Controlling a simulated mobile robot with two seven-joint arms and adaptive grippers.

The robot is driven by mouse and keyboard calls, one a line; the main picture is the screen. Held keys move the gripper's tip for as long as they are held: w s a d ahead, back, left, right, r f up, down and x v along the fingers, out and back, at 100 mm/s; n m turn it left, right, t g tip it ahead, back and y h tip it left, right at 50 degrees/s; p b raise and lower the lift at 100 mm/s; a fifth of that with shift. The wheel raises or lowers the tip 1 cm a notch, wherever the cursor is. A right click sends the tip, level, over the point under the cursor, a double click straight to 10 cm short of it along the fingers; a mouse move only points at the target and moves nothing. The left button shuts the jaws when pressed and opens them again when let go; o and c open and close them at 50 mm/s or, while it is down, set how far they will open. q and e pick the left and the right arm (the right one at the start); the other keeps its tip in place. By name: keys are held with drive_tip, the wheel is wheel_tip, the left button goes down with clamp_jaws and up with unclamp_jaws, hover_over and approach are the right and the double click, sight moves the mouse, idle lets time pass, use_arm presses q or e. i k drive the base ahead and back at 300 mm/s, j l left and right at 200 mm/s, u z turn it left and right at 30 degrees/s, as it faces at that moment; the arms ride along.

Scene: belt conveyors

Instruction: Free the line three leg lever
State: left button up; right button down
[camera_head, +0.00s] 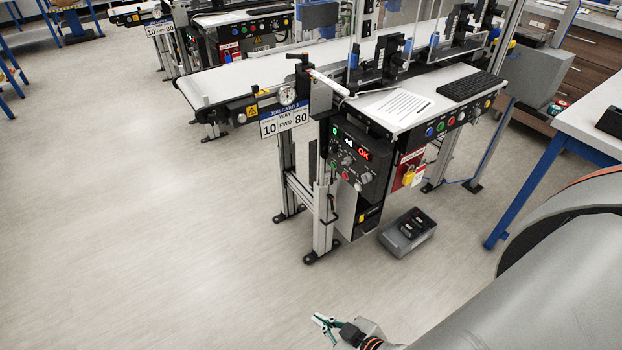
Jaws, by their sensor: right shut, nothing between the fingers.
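The nearest conveyor (225,82) carries a job card (284,122) that seems to read 3, with 10, FWD and 80 on it. A small dark lever (332,208) shows against its front leg (322,222), below the control box; its exact setting is too small to tell. My right gripper (319,321) is at the bottom edge of the view, low in front of the conveyor. It is shut and empty, well apart from the leg and the lever. My left gripper is not in view.
A blue-legged bench (590,115) stands at right. The floor (150,230) at left is clear.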

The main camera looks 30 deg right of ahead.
sight(330, 197)
drive_tip(key=l+z, duration=0.15)
drive_tip(key=l, duration=0.35)
drive_tip(key=l+z, duration=0.15)
drive_tip(key=l, duration=0.35)
drive_tip(key=i+l+z, duration=0.15)
drive_tip(key=l, duration=0.3)
drive_tip(key=l+z, duration=0.15)
drive_tip(key=l, duration=0.35)
drive_tip(key=i+l+z, duration=0.15)
drive_tip(key=l, duration=0.3)
drive_tip(key=i+l+z, duration=0.15)
drive_tip(key=l, duration=0.35)
drive_tip(key=k, duration=0.05)
